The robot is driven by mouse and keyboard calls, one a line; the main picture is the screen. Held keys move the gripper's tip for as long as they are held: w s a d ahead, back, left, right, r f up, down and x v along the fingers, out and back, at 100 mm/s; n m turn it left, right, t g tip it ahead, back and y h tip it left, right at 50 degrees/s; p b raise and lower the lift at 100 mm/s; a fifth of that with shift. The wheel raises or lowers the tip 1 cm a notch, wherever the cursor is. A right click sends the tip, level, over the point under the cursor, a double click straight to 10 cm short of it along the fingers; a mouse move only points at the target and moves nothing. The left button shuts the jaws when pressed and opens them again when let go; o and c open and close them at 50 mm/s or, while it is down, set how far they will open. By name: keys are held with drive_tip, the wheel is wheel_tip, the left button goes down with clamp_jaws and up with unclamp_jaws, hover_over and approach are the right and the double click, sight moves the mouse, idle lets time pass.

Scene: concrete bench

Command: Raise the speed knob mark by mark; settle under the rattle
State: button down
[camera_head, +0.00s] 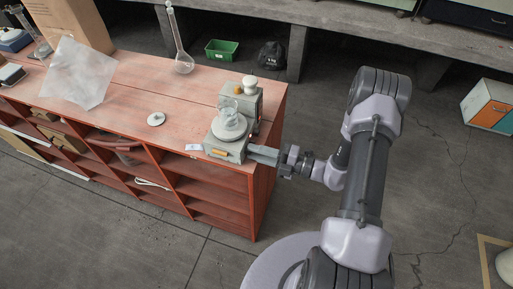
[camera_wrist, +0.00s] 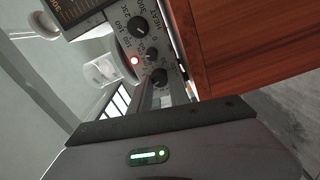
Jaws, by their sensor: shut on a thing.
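A grey stirrer (camera_head: 224,149) with a round pale top plate stands at the right end of the red bench, and a clear glass beaker (camera_head: 229,107) stands on the plate. The beaker (camera_wrist: 103,70) shows beside the panel. My gripper (camera_head: 252,152) reaches in from the right; in the wrist view its fingers (camera_wrist: 164,92) are closed at the end knob. The knob's pointer setting is too small to read.
A grey box (camera_head: 247,100) with a white round-topped item stands close behind the stirrer. A long-necked flask (camera_head: 183,62), a white disc (camera_head: 156,119) and a clear sheet (camera_head: 79,73) are on the red bench (camera_head: 130,85).

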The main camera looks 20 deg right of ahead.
drive_tip(key=m+p, duration=0.1)
drive_tip(key=m, duration=0.2)
drive_tip(key=shift+r+m+p, duration=0.1)
drive_tip(key=shift+m+p, duration=0.75)
drive_tip(key=shift+m, duration=1.45)
